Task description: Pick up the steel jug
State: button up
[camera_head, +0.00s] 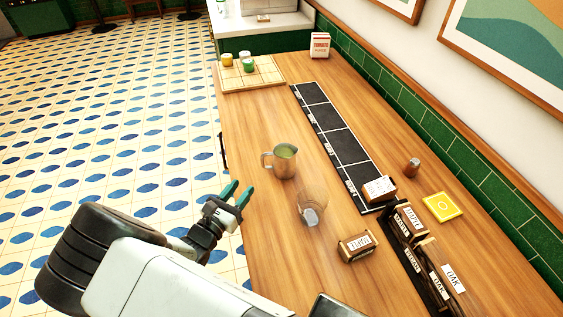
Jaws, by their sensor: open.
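The steel jug (284,163) stands upright on the wooden table, left of the dark marked strip. It is a metal jug with a handle on its left side and green contents showing at the top. My gripper (238,193) is at the table's left edge, to the left of and nearer than the jug. Its two green-tipped fingers are apart and empty, and they do not touch the jug.
A clear glass (312,206) stands just nearer than the jug. A small labelled block (355,246) lies nearer right. A dark strip (345,148) runs along the table. A wooden board (270,76) with small cups is at the far left. Table between board and jug is clear.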

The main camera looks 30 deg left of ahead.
send_near(262, 162)
jog(key=w, duration=0.2)
jog(key=shift+w+d, duration=0.1)
jog(key=shift+w, duration=0.25)
jog(key=shift+w+a+f, duration=0.1)
jog(key=shift+w+a, duration=0.05)
jog(key=shift+w, duration=1.2)
jog(key=shift+w+a+f, duration=0.1)
jog(key=shift+w, duration=1.25)
grip_shut()
jog(key=shift+r, duration=0.1)
